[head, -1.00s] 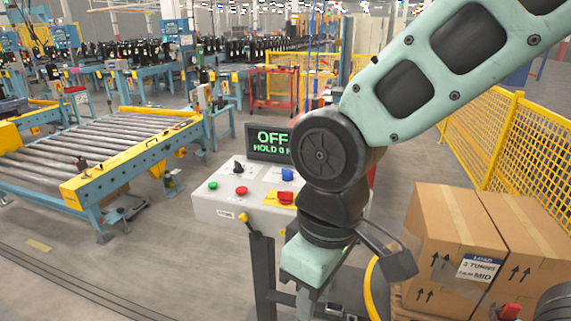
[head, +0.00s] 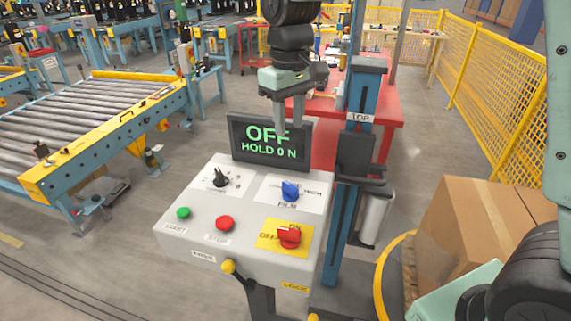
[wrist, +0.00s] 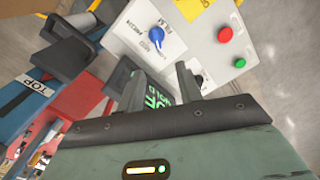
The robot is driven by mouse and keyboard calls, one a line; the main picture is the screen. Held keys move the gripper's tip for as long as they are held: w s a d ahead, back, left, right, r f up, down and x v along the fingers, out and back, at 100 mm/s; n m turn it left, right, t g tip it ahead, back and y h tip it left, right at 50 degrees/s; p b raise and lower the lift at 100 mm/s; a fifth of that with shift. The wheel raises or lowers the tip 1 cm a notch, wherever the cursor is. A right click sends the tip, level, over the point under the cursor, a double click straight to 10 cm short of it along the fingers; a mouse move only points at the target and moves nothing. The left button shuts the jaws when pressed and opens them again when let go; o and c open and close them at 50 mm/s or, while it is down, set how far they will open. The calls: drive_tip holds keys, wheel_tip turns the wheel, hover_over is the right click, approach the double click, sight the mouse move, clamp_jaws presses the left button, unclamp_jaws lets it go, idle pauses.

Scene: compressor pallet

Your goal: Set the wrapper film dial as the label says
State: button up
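The blue film dial (head: 290,191) sits on a white label plate at the upper right of the sloped control panel (head: 170,228). I cannot read its exact setting. It also shows in the wrist view (wrist: 157,36), beyond the fingertips. My gripper (head: 288,132) points down in front of the screen, above and behind the dial, apart from it. In the wrist view the two fingers (wrist: 160,75) are spread with nothing between them. The dark screen (head: 236,140) reads OFF, HOLD 0 N in green. The load label is not visible now.
The panel also carries a black knob (head: 221,178), a green button (head: 183,213), a red button (head: 225,223) and a red switch (head: 289,237) on yellow. A blue mast (head: 340,235) stands close right. Cardboard boxes (head: 480,225) and a yellow fence (head: 490,110) are farther right.

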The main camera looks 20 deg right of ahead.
sight(289, 184)
drive_tip(key=f+p, duration=0.1)
drive_tip(key=f, duration=0.4)
drive_tip(key=f+p, duration=0.1)
drive_tip(key=f, duration=0.5)
drive_tip(key=w+f+p, duration=0.1)
drive_tip(key=f, duration=0.5)
drive_tip(key=shift+d+f, duration=0.15)
drive_tip(key=shift+d, duration=0.05)
clamp_jaws()
